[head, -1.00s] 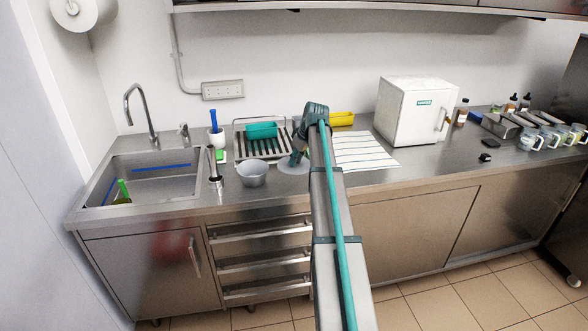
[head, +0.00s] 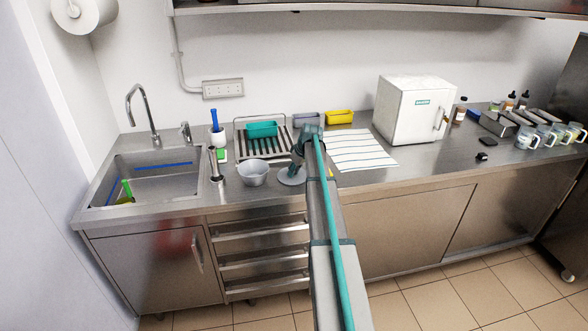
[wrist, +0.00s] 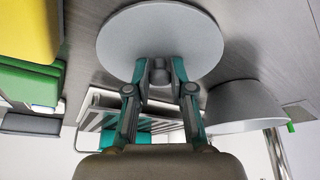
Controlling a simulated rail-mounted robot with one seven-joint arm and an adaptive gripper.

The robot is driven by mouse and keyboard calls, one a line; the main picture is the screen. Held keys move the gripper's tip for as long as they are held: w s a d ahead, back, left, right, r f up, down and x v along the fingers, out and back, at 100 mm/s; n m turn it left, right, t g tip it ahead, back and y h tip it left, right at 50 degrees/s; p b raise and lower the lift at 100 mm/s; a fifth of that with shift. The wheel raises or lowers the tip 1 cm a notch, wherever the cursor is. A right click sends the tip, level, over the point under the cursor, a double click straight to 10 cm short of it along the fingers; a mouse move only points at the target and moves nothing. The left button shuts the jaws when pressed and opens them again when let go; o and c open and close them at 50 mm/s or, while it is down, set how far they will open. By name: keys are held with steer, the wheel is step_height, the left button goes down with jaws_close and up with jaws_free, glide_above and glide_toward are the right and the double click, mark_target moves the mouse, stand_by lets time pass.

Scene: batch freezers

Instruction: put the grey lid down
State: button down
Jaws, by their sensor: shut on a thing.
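The grey lid (head: 291,177) is a flat round disc with a knob in its middle. In the head view it is at the counter's front part, right of the grey bowl (head: 253,173). My gripper (head: 297,166) is above it and shut on its knob. In the wrist view the lid (wrist: 163,27) shows its knob side, and both fingertips of my gripper (wrist: 159,72) close around the knob. The bowl (wrist: 246,104) stands beside the lid there. I cannot tell whether the lid touches the counter.
A dish rack (head: 284,146) with a teal tub (head: 262,129) stands behind the bowl. A striped towel (head: 361,152) lies to the right. Grey (head: 306,120) and yellow (head: 340,117) tubs are at the back. A sink (head: 160,181) is left. Bare counter lies between towel and front edge.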

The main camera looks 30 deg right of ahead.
steer(key=shift+f, duration=0.1)
steer(key=shift+f, duration=0.15)
steer(key=c, duration=1)
jaws_free()
steer(key=shift+r, duration=0.2)
steer(key=b+v, duration=0.3)
steer(key=v, duration=0.9)
